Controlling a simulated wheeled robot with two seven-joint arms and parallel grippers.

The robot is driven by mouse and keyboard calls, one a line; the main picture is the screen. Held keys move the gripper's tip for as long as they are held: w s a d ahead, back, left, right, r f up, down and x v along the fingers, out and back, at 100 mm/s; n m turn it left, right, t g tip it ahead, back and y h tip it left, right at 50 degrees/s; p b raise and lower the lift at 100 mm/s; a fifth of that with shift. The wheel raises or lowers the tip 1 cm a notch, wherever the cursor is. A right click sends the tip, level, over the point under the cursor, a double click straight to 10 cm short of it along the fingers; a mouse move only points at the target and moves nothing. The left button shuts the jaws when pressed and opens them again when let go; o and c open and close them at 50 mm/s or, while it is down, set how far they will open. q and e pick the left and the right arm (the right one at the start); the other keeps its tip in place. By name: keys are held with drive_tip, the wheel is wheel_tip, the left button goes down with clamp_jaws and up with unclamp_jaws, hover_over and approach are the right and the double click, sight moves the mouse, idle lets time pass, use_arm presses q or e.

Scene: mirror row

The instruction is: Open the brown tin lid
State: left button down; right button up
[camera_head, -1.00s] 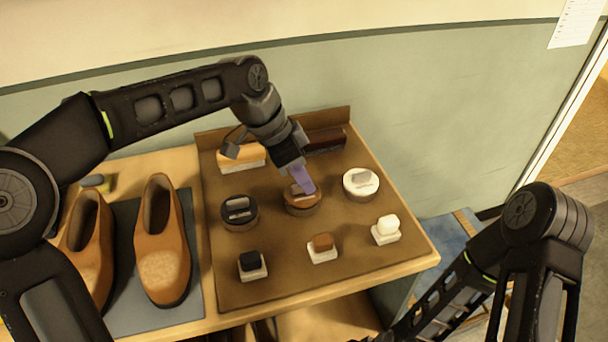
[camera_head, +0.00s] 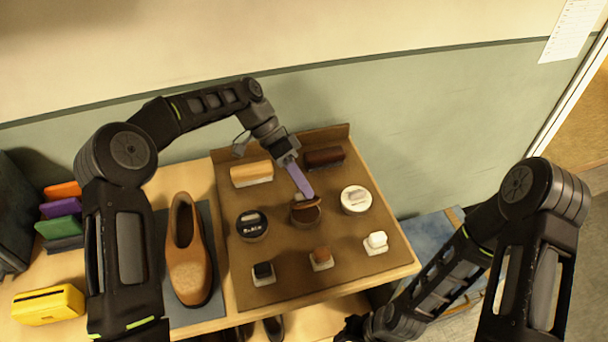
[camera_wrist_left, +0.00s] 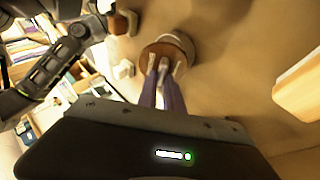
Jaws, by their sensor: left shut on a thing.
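The brown tin (camera_head: 305,216) stands in the middle of the brown mat, between a dark tin and a white tin. My left gripper (camera_head: 308,196) reaches down from the back, its purple fingers shut on the brown lid's raised grip. In the left wrist view the fingers (camera_wrist_left: 165,66) pinch the grip on the round brown lid (camera_wrist_left: 149,52). A pale round rim shows partly behind the lid there, so the lid looks offset from it. The fingers hide part of the tin, and the height of the lid is hard to tell. My right gripper's fingers do not show.
The dark tin (camera_head: 252,226) and white tin (camera_head: 355,199) stand close on either side. Several small applicators, such as the brown-topped one (camera_head: 321,258), line the front. Two brushes (camera_head: 251,174) lie behind. A brown shoe (camera_head: 188,255) stands to the left.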

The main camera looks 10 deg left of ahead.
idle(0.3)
use_arm(q)
drive_tip(key=c, duration=1.5)
unclamp_jaws()
